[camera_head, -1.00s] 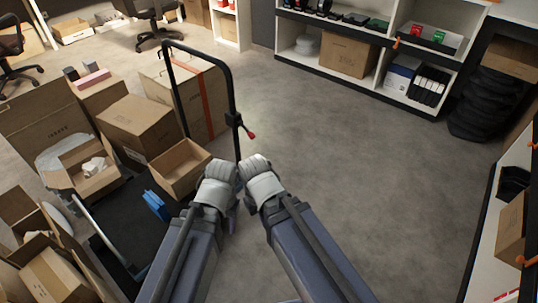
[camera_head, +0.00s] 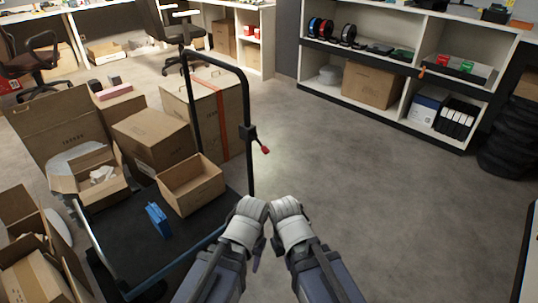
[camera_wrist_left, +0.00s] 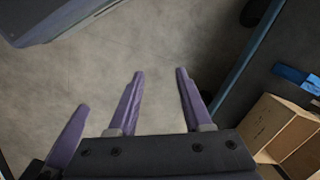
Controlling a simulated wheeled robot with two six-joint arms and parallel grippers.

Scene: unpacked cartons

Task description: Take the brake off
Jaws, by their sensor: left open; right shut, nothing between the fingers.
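The trolley's upright handle frame (camera_head: 247,100) stands left of the middle in the head view. A lever with a red knob (camera_head: 264,149) sticks out to the right from a black clamp (camera_head: 248,132) on its right post. My left gripper (camera_head: 257,258) is below the lever, apart from it, with its fingers mostly hidden behind the arm. In the left wrist view its purple fingers (camera_wrist_left: 160,75) are spread with only bare floor between them. My right gripper (camera_head: 287,212) is close beside the left one, shut and empty; its fingertips are hidden in the head view.
The trolley's dark deck (camera_head: 128,225) carries an open carton (camera_head: 192,190) and a blue object (camera_head: 158,220). More cartons (camera_head: 152,135) stand behind and to the left. Shelving (camera_head: 400,90) lines the back right. The floor (camera_head: 400,190) right of the trolley is clear.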

